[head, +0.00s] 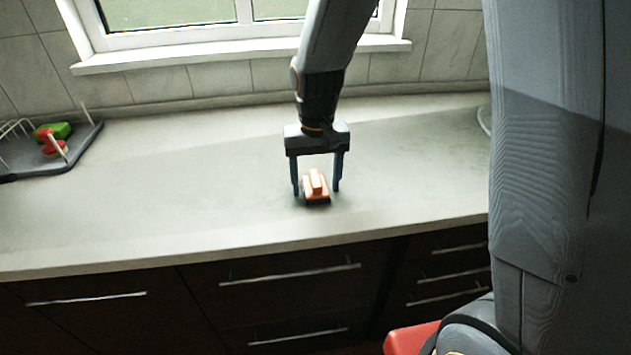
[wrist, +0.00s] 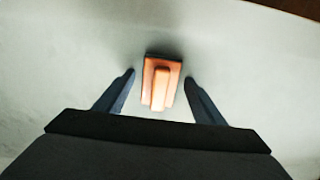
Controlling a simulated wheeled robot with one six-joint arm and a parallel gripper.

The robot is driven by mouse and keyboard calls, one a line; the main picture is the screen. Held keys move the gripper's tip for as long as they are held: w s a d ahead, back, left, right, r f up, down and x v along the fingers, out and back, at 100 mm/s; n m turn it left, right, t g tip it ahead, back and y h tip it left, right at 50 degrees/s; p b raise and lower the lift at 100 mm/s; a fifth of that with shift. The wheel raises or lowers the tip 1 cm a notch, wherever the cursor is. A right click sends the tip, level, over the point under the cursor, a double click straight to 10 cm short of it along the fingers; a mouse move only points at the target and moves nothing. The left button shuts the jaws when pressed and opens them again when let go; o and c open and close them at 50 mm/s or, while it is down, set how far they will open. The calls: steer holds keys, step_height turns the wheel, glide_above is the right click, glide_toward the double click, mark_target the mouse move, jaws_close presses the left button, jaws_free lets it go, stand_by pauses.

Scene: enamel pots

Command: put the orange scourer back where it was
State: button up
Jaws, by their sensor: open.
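The orange scourer (head: 316,184) lies on the grey countertop near its front edge. It has a raised lighter ridge on top and a dark underside. My gripper (head: 316,191) is above the counter with its fingers open on either side of the scourer. In the wrist view the scourer (wrist: 161,84) sits between and slightly beyond the two fingertips of my gripper (wrist: 159,73), with a gap on both sides. No finger visibly touches it.
A dark dish rack (head: 78,150) at the far left holds a green item (head: 60,130) and a red item (head: 46,141). A window (head: 170,12) is behind the counter. The countertop (head: 170,190) is clear between rack and scourer. Dark drawers (head: 290,290) lie below the front edge.

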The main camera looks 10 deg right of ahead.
mark_target(318, 181)
step_height(318, 181, up, 12)
steer(key=s+d+f, duration=0.4)
steer(key=s, duration=0.1)
steer(key=s+d+f, duration=0.2)
steer(key=s+d, duration=0.1)
steer(key=shift+f+b, duration=0.1)
steer(key=shift+b, duration=0.3)
steer(key=s+d+f, duration=0.1)
steer(key=s, duration=0.1)
steer(key=s+d+f, duration=0.2)
steer(key=s, duration=0.1)
steer(key=shift+s+f, duration=0.3)
steer(key=shift+s, duration=0.05)
steer(key=shift+c, duration=0.4)
